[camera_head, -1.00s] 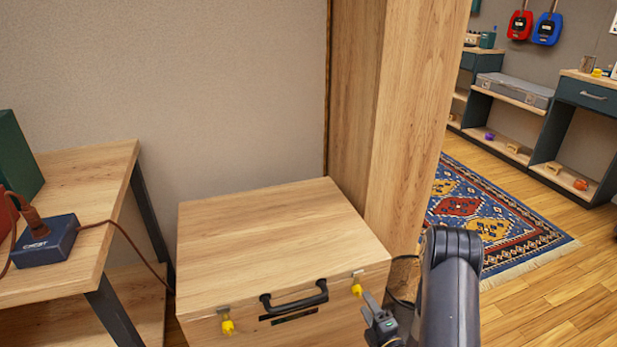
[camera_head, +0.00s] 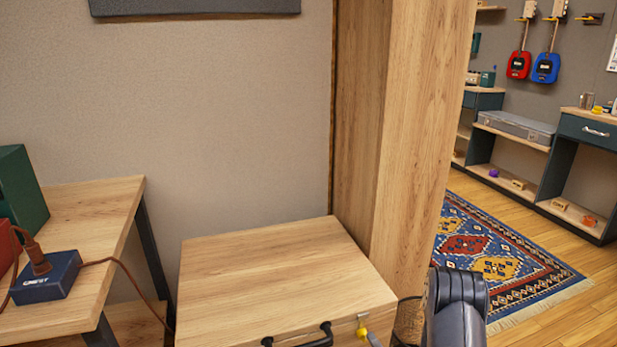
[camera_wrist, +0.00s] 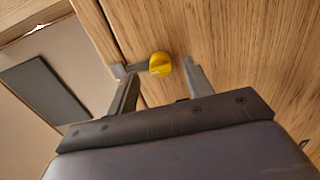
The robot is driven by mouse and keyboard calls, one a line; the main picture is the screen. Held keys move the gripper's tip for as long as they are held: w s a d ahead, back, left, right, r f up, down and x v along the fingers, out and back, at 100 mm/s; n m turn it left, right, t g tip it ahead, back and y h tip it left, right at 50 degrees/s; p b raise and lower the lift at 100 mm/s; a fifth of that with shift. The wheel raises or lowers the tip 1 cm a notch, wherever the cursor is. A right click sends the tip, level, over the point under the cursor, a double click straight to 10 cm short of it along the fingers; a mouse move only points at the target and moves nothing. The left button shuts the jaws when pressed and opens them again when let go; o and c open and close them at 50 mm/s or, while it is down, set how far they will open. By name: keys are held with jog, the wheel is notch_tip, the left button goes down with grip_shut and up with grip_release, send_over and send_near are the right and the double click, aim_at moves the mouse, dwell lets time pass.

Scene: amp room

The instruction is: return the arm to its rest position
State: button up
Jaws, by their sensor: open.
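My gripper (camera_wrist: 159,72) is open in the wrist view, with its two dark grey fingers spread apart. A yellow latch knob (camera_wrist: 160,64) on the wooden case shows between the fingertips. I cannot tell whether the fingers touch it. In the head view, my dark arm link (camera_head: 457,305) rises at the bottom right, beside the wooden case (camera_head: 285,280). The yellow knob (camera_head: 362,333) shows at the case's front right corner, and the gripper is almost wholly below the picture's edge there.
The case has a black handle (camera_head: 300,340) in front. A wooden pillar (camera_head: 415,150) stands close behind the arm. A table (camera_head: 95,205) with a blue box (camera_head: 47,278) and red cable is at left. Floor with a patterned rug (camera_head: 500,265) lies open at right.

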jog(key=v, duration=0.9)
jog(key=shift+w+a+m+p, duration=0.65)
jog(key=shift+w+m+p, duration=1.15)
jog(key=shift+m+p, duration=1)
jog(key=shift+w+a+m+p, duration=0.7)
jog(key=shift+w+m+p, duration=1.35)
jog(key=shift+m, duration=1.2)
jog(key=shift+w+a+m+p, duration=0.65)
jog(key=shift+w+m+p, duration=0.9)
jog(key=shift+m+p, duration=1.4)
jog(key=shift+s+d+f, duration=0.15)
jog(key=shift+s, duration=0.25)
jog(key=shift+d, duration=0.1)
